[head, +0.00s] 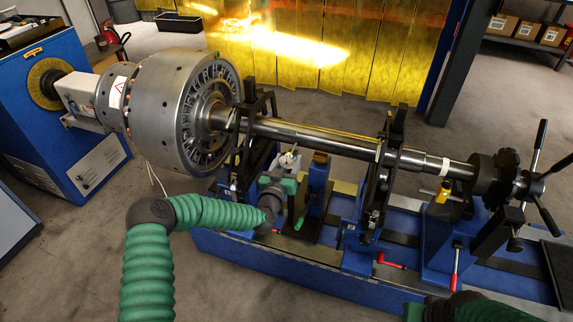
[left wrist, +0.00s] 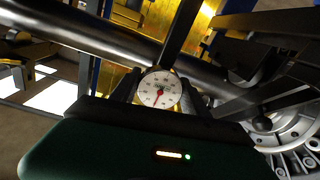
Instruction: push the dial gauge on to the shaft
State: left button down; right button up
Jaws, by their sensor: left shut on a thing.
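The dial gauge (left wrist: 159,90), with a round white face and a red needle, sits between the fingers of my left gripper (left wrist: 158,97) in the left wrist view. My left gripper (head: 289,172) is shut on it. In the head view the gauge (head: 290,160) is small and partly hidden by the gripper. The long steel shaft (head: 315,138) runs from the large rotor to the right; the gauge is on its near side, slightly below it. The shaft (left wrist: 100,40) passes behind the gauge in the left wrist view. I cannot tell whether they touch. My right gripper is not in view.
The large bladed rotor (head: 175,105) stands left of the gripper. Dark upright supports (head: 390,150) rise around the shaft on both sides of the gripper. The blue machine bed (head: 300,262) lies below. A spoked handwheel (head: 530,185) is at the right end.

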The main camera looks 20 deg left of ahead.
pick_arm(q)
jog(key=shift+w+a, duration=0.1)
jog(key=shift+w, duration=0.4)
jog(key=shift+r, duration=0.1)
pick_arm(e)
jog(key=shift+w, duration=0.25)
pick_arm(q)
jog(key=c, duration=0.6)
grip_release()
jog(key=shift+o, duration=0.2)
jog(key=shift+s, duration=0.1)
jog(key=s+p, duration=0.3)
jog(key=s, duration=1.3)
jog(key=shift+s, duration=0.4)
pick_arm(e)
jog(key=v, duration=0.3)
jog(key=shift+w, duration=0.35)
